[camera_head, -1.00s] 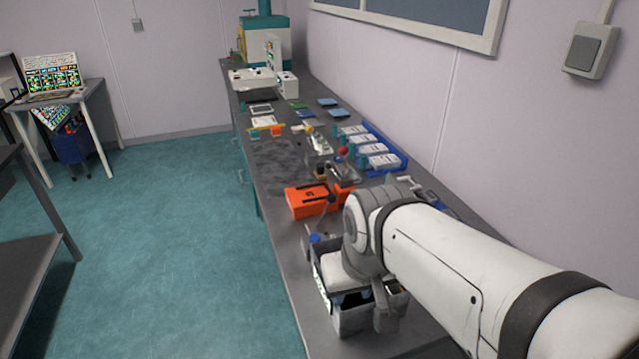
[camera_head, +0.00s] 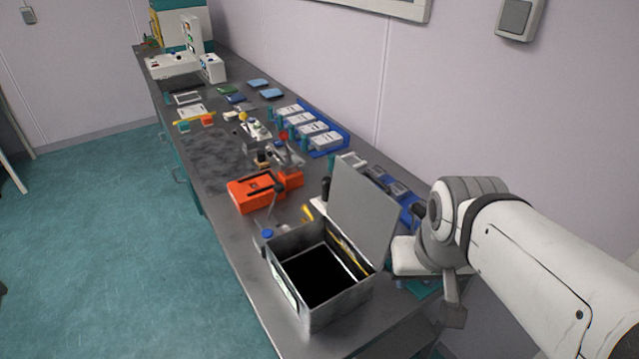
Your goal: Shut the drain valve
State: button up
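I cannot make out for certain which thing is the drain valve. A grey open-topped metal box (camera_head: 318,318) stands on the near end of the bench, with its lid (camera_head: 362,215) raised and its inside dark. A small blue knob (camera_head: 267,233) shows at the box's far left corner; whether it belongs to the box is unclear. My gripper end (camera_head: 453,312) hangs to the right of the box, apart from it in the picture. Its fingertips are not clear, and nothing is seen held.
The long grey bench (camera_head: 225,240) runs to the back left. An orange case (camera_head: 252,192) lies beyond the box. A blue tray (camera_head: 335,142) with white blocks sits along the wall. White-and-teal machines stand at the far end. The teal floor (camera_head: 110,240) at left is clear.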

aim_at(305, 208)
jog(key=z, duration=0.15)
jog(key=k, duration=0.95)
jog(key=u, duration=0.45)
jog(key=i, duration=1)
jog(key=u, duration=0.05)
